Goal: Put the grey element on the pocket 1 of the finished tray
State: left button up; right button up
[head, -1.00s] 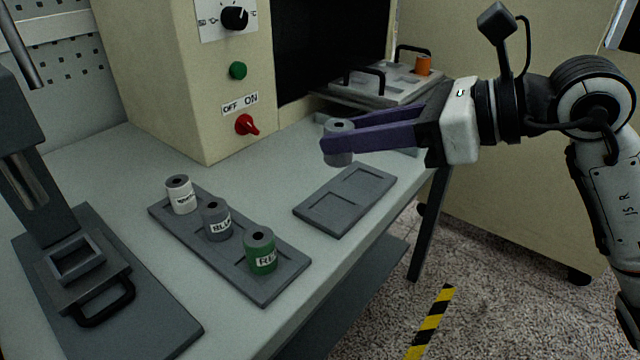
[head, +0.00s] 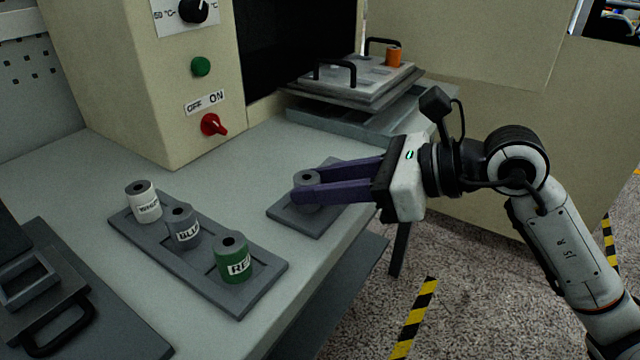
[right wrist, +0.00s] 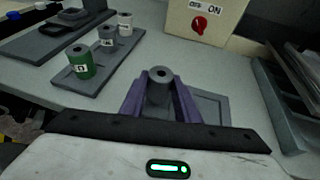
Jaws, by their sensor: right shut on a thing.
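The grey element (head: 307,177), a small spool with a dark hole in its top, is held upright between the purple fingers of my right gripper (head: 302,190). The right wrist view also shows the grey element (right wrist: 160,74) between the fingertips. Beneath it lies the flat grey tray with two pockets (head: 311,229). The element is over or in the tray's near-left pocket; the fingers hide its base, so I cannot tell if it touches. The other pocket (right wrist: 211,107) looks empty in the right wrist view. My left gripper is not in view.
A longer tray (head: 262,291) holds white (head: 143,202), grey-blue (head: 182,228) and green (head: 233,259) spools. A beige machine (head: 110,80) stands behind. A dark fixture (head: 60,310) stands front left.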

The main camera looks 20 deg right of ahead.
jog(key=shift+f, duration=0.1)
jog(key=o, duration=1)
jog(key=shift+o, duration=0.2)
jog(key=shift+d+r, duration=0.15)
jog(key=shift+r, duration=0.05)
jog(key=b+v, duration=0.1)
jog(key=v, duration=1)
jog(key=shift+s+d, duration=0.15)
jog(key=shift+s, duration=0.15)
jog(key=shift+r, duration=0.15)
